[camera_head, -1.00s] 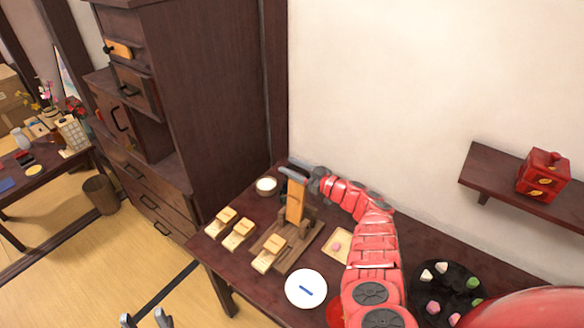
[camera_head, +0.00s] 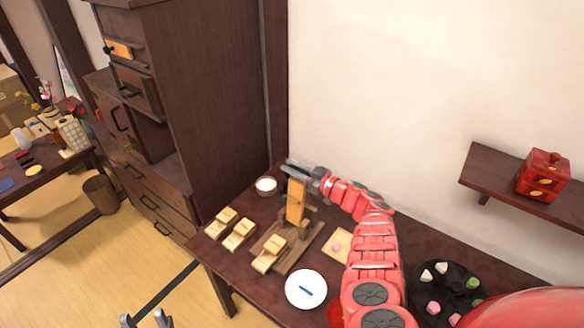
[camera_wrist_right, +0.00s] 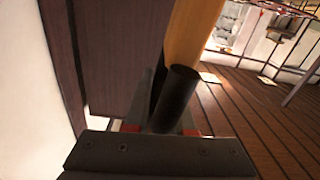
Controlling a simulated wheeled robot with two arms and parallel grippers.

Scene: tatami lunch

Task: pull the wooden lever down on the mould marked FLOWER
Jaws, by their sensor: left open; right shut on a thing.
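A wooden press mould (camera_head: 268,252) stands on the dark table, with its light wooden lever (camera_head: 294,208) pointing up. No FLOWER marking is legible on it. My right gripper (camera_head: 297,171) is at the lever's top end, shut on its dark handle. In the right wrist view the dark round handle (camera_wrist_right: 176,98) lies between the fingers of my right gripper (camera_wrist_right: 160,115), beside the orange-tan wood of the lever. My left gripper (camera_head: 146,321) is open and empty at the bottom edge of the head view, in front of the table and far from the mould.
Several small wooden moulds (camera_head: 222,221) stand left of the press. A white plate (camera_head: 305,289) with a blue piece lies in front, a white cup (camera_head: 266,186) behind. A small wooden tray (camera_head: 337,244) and a dark round tray (camera_head: 457,292) with sweets are to the right. A tall cabinet (camera_head: 222,90) stands behind.

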